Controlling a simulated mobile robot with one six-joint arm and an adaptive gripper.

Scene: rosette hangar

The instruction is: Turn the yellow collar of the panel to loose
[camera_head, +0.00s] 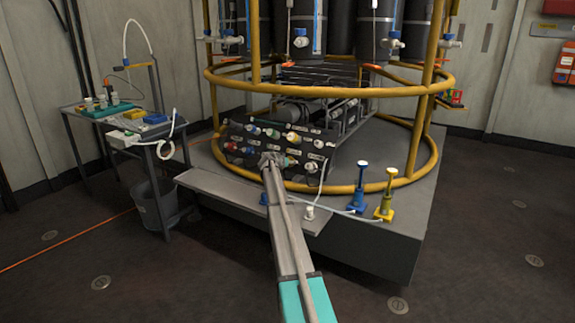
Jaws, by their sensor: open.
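The dark panel (303,149) stands tilted on the platform inside the yellow frame, with two rows of small coloured fittings and white labels. My gripper (269,158) is open at the front of the panel, over the middle of the lower row. It hides part of that row. Whether it touches a fitting, or has one between its fingers, I cannot tell.
A grey shelf (215,186) runs below the panel. Yellow frame rings (355,186) surround it. A blue post (361,190) and a yellow post (387,195) stand at the platform's right. A side table (100,122) with small items and a bin (150,203) are at left.

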